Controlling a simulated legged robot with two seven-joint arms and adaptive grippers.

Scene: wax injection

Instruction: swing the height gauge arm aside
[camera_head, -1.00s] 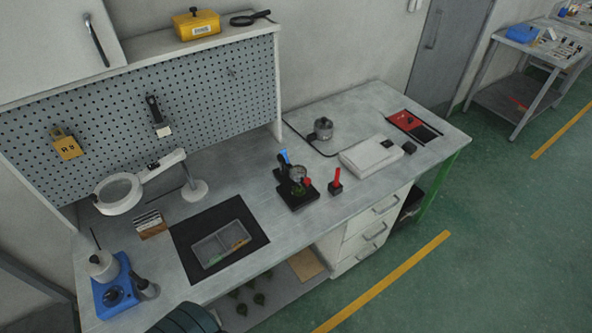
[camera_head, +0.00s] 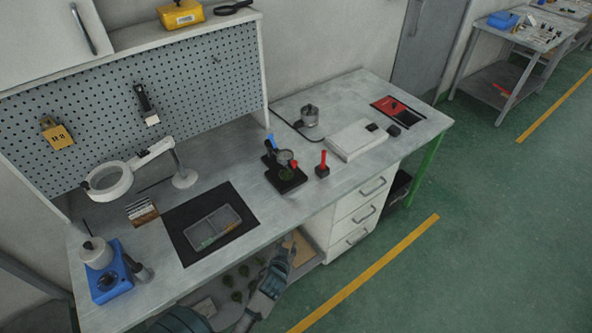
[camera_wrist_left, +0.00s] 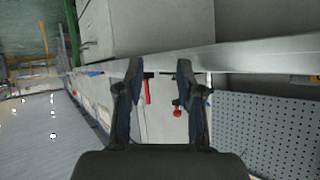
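A small black device with a round dial, a blue upright part and a red knob, which looks like the height gauge (camera_head: 286,175), stands on the bench near its front edge. Its arm cannot be told apart at this size. My left gripper (camera_head: 281,258) is in front of the bench, apart from the gauge and nearer the camera. In the left wrist view its two fingers (camera_wrist_left: 158,72) are spread with nothing held. A red knob (camera_wrist_left: 177,112) shows beyond them, small and partly hidden by a finger. My right gripper is not in view.
A red-handled piece on a black block (camera_head: 322,165) stands just right of the gauge. A black mat (camera_head: 183,246) with a grey tray lies to the left. A magnifier lamp (camera_head: 109,181) stands behind the mat. Drawers (camera_head: 361,210) and a lower shelf are below the benchtop.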

